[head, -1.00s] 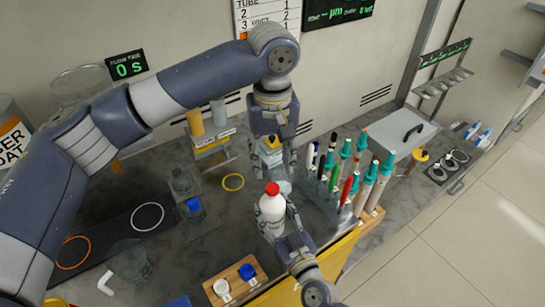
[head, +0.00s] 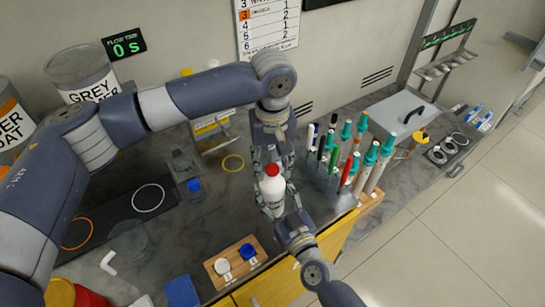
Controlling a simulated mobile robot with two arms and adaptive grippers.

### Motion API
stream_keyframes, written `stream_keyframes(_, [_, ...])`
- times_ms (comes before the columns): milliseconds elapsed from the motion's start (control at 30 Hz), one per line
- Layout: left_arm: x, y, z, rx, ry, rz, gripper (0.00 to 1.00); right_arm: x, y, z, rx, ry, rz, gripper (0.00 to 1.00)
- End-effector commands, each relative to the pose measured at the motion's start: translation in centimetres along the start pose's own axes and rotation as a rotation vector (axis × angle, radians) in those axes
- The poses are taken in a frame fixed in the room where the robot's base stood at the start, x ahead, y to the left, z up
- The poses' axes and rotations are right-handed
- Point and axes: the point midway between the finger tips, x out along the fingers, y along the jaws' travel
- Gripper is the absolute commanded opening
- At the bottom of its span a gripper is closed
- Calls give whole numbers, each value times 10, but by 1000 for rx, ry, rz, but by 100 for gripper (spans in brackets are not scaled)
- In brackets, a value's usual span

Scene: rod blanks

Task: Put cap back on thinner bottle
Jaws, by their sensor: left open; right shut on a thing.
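The thinner bottle (head: 272,193) is white and stands upright near the middle of the head view. A red cap (head: 271,170) sits at its top; I cannot tell how firmly it is seated. My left gripper (head: 273,160) comes down from above and behind, open, with its fingers at the two sides of the cap and upper bottle. My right gripper (head: 279,212) reaches in from the front and is shut on the lower part of the bottle. The fingers partly hide the bottle's base.
A rack of coloured pens and teal-topped rods (head: 345,160) stands close on the right. A wooden block (head: 234,274) with a white and a blue piece lies in front, left of the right arm. A blue-capped jar (head: 194,186) and a yellow ring (head: 232,163) are to the left.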

Motion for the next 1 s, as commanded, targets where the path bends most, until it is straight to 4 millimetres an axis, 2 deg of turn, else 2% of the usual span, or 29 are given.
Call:
stream_keyframes(167, [0,0,0,0,0,0,40,0,0,0,0,0,0,0])
stream_keyframes(333, [0,0,0,0,0,0,1,0,0,0,0,0,0,0])
stream_keyframes(567, [0,0,0,6,0,0,0,0,0,0,0,0,0,0])
stream_keyframes(667, [0,0,0,64,0,0,0,0,0,0,0,0,0,0])
stream_keyframes(1000, [0,0,0,579,1,1,0,0,0,0,0,0,0,0])
